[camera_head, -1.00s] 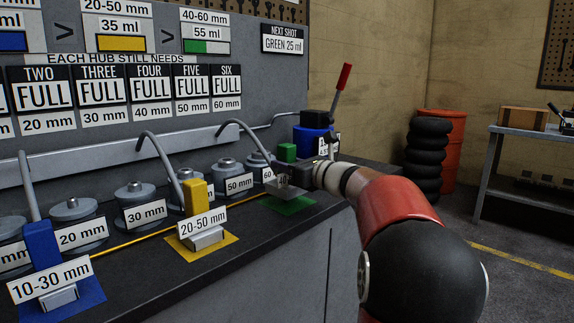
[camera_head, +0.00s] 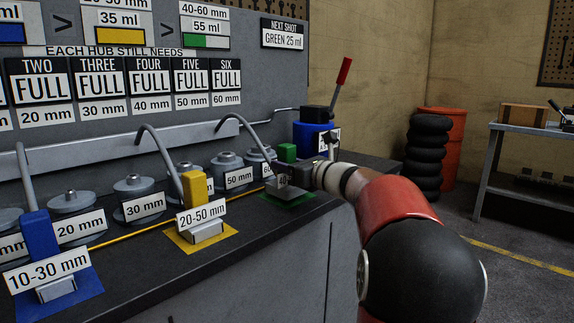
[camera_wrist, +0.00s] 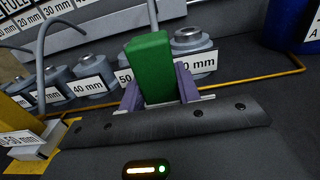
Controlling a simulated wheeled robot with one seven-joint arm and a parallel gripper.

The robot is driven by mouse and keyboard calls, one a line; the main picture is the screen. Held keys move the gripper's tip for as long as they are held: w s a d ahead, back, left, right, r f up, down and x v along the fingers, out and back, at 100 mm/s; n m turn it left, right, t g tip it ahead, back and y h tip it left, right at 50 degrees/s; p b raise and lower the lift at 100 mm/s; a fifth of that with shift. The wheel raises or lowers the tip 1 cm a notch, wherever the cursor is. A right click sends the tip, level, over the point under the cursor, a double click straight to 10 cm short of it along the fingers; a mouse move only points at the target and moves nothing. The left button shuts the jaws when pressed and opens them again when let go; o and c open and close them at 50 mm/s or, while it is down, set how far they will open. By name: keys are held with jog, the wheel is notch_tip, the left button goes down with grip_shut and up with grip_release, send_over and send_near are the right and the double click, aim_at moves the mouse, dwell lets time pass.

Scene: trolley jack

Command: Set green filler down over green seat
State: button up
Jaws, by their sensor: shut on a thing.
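The green filler (camera_head: 287,152) is an upright block with a grey spout tube and a white label, at the right end of the bench in the head view. My gripper (camera_head: 300,173) is shut on it; in the wrist view two purple fingers flank the green filler (camera_wrist: 152,68). The green seat (camera_head: 290,199) is a flat green patch on the bench top, showing just under the filler's base. The filler is over it, very low; I cannot tell whether it touches. The seat is hidden in the wrist view.
The yellow filler (camera_head: 196,188) and blue filler (camera_head: 37,245) stand on their own patches to the left. Several labelled hubs (camera_head: 134,186) line the bench behind. A blue container (camera_head: 315,138) with a red-handled lever (camera_head: 343,72) stands behind my gripper.

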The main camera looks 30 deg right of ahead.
jog(key=shift+f+b, duration=0.4)
jog(key=shift+f, duration=0.05)
jog(key=o, duration=1.2)
jog(key=shift+c, duration=0.2)
jog(key=shift+f, duration=0.2)
jog(key=v, duration=0.8)
jog(key=shift+a+r, duration=0.1)
jog(key=shift+r, duration=0.1)
